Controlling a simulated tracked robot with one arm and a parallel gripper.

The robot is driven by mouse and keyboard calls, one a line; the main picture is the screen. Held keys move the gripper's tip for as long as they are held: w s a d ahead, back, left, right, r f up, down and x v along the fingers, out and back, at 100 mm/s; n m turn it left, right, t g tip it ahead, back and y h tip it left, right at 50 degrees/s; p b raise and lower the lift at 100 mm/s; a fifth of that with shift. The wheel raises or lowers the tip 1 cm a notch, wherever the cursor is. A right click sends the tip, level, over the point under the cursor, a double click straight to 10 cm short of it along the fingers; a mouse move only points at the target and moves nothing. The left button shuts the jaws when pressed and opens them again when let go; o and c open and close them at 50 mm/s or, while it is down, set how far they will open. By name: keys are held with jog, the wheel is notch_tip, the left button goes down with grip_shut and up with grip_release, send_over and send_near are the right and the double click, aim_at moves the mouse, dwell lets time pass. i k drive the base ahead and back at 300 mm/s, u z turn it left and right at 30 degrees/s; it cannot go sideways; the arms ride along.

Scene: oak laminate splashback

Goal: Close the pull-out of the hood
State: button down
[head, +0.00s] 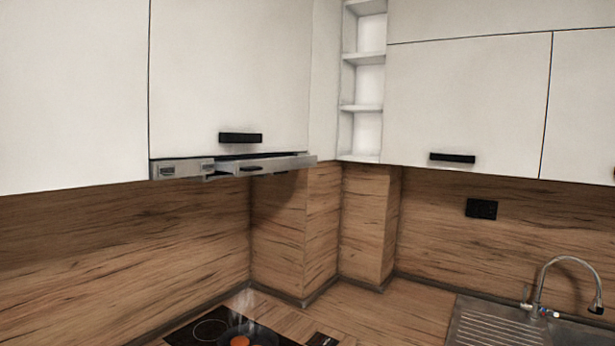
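The hood's pull-out (285,164) is a thin metal strip under the white upper cabinet (225,70) at left centre. It sticks out from beneath the cabinet, with its right end standing forward past the cabinet's corner. A small dark handle or panel shows on its front. The fixed part of the hood (180,170) with small light switches or lamps shows at its left. My gripper is not in view, so I cannot see where it is relative to the pull-out.
Below the hood is a black cooktop (210,330) with a glowing orange spot and rising steam. A sink (480,325) with a curved tap (542,280) is at lower right. Open white shelves (362,107) fill the corner. The space before the hood looks clear.

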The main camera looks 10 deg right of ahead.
aim_at(245, 167)
jog(key=z, duration=0.55)
jog(key=i, duration=2.1)
jog(key=u, duration=0.6)
